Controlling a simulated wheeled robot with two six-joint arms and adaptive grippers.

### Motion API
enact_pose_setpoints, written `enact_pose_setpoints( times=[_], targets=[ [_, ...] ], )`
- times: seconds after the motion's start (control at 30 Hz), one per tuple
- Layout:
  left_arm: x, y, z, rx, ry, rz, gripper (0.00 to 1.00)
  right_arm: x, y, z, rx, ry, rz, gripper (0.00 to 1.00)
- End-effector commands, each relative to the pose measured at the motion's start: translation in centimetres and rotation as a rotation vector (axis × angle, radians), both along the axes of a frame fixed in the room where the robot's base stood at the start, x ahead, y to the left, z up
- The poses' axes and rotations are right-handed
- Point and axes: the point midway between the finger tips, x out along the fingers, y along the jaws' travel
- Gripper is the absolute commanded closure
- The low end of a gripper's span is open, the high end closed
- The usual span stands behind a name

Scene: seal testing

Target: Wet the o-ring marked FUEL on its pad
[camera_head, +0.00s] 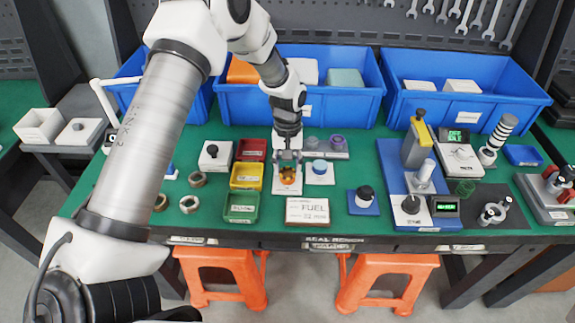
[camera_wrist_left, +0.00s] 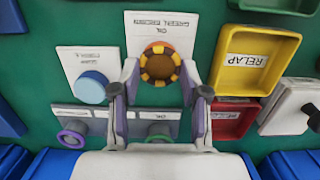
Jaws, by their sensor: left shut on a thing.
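My left gripper (camera_head: 288,160) points down over a white card with a round pad (camera_head: 287,188). In the left wrist view, the fingers (camera_wrist_left: 158,80) are shut on an orange-and-yellow ring (camera_wrist_left: 158,54) with a brown middle, at the pad. I cannot tell whether it touches the pad, which is mostly hidden. The wrist view shows OIL and GREEN BROWN on this card (camera_wrist_left: 150,22). A second card (camera_head: 320,179) with a blue round pad (camera_wrist_left: 91,87) lies beside it. A white plaque (camera_head: 307,216) reads FUEL. I see no FUEL mark on the ring. My right gripper is out of view.
Red (camera_head: 251,149), yellow (camera_head: 246,176) and green (camera_head: 241,207) trays stand left of the card. A grey holder (camera_wrist_left: 118,118) with purple and green rings lies behind it. Blue bins (camera_head: 300,105) line the back. A blue fixture base (camera_head: 395,185) stands right.

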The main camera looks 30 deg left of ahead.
Motion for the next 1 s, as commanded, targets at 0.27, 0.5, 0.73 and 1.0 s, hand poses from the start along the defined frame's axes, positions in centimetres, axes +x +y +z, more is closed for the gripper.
enact_pose_setpoints(
  times=[0.27, 0.5, 0.73, 1.0],
  targets=[
    [-0.1, 0.0, 0.9, 0.000, 0.002, 0.000, 0.74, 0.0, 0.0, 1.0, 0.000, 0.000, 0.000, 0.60],
    [-0.1, 0.0, 3.1, 0.000, 0.002, 0.000, 0.74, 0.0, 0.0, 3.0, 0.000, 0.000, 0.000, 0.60],
    [-0.1, 0.0, 5.0, 0.000, 0.001, 0.000, 0.75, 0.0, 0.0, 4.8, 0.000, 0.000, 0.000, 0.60],
    [-0.1, 0.0, 5.0, -0.001, 0.001, 0.000, 0.75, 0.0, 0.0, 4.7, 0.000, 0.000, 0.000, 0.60]
  ],
)
